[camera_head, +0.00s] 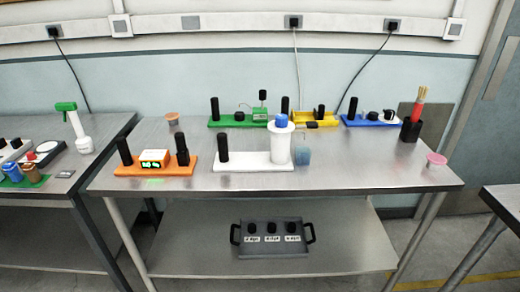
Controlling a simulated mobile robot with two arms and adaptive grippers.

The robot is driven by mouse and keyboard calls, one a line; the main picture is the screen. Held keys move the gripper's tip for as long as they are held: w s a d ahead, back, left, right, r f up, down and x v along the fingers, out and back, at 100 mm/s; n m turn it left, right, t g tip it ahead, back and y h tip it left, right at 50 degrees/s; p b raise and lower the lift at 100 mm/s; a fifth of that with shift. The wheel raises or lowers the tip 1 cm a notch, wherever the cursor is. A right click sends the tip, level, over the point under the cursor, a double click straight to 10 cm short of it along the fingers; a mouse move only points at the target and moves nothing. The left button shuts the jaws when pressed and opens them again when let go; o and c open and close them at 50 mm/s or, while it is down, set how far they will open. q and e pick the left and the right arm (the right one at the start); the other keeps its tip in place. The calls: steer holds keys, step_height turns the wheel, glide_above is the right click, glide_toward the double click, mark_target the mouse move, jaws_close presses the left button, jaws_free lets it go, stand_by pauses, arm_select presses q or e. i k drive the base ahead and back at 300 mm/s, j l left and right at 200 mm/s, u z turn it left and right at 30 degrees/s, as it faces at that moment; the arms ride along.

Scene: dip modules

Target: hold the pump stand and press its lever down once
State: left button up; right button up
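A white stand (250,160) lies at the front middle of the steel table. It carries an upright black post (223,148) at its left and a tall white cylinder (280,148) with a blue top (281,121) at its right. It looks like the pump stand, but no lever can be made out clearly on it. A green stand (228,121) behind it holds a green box with a black-tipped upright part (263,96), perhaps a lever; I cannot tell. Neither of my grippers is in view.
A bluish clear beaker (304,151) stands just right of the white cylinder. An orange stand (152,169) is at left; yellow (318,116) and blue (362,121) stands are behind. The table's front right is clear.

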mark_target(309, 125)
steer(key=i, duration=0.65)
steer(key=i+l, duration=0.15)
steer(key=i, duration=0.5)
steer(key=k+l, duration=0.4)
